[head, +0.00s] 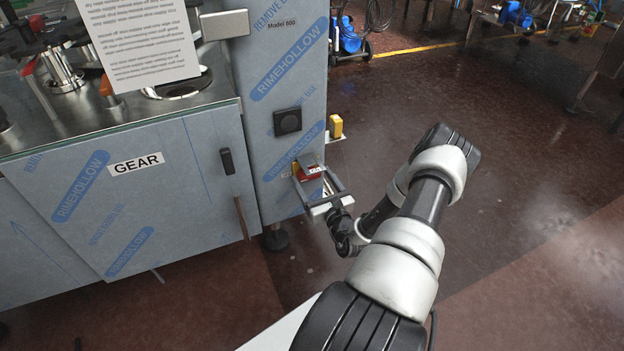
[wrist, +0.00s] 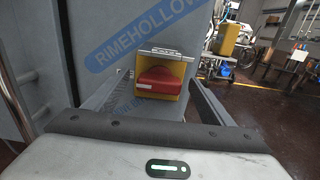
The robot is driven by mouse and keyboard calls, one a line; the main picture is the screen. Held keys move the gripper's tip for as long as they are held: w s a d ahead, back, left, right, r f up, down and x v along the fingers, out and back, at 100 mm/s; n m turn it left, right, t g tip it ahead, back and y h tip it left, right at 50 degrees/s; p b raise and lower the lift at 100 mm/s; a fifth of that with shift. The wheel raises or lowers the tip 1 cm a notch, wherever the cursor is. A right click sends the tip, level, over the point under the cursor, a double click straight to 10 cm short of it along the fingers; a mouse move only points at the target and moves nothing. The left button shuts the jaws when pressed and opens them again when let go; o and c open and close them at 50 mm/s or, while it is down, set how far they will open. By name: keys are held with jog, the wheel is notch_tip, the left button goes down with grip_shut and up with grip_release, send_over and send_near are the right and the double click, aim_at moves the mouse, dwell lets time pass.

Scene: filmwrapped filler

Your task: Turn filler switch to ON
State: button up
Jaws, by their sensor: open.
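The filler switch is a red rotary knob (wrist: 153,80) on a yellow plate (wrist: 178,90), mounted on the machine's blue-filmed column. In the wrist view the knob's grip lies roughly horizontal, and the small plate markings are too blurred to read. The red switch (head: 310,172) also shows in the head view, low on the column. My gripper (head: 313,182) is open with its two fingers spread either side of the switch. In the wrist view my gripper (wrist: 162,85) has one finger left and one right of the yellow plate. Whether the fingertips touch the column I cannot tell.
A black square knob (head: 287,121) sits above the switch. A yellow box (head: 335,126) juts out at the column's right. The filmed cabinet labelled GEAR (head: 136,163) stands left, with a black handle (head: 227,161). Open red-brown floor (head: 530,160) lies right.

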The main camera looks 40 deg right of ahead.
jog(key=shift+w+d, duration=0.15)
jog(key=shift+w, duration=0.5)
jog(key=c, duration=1.1)
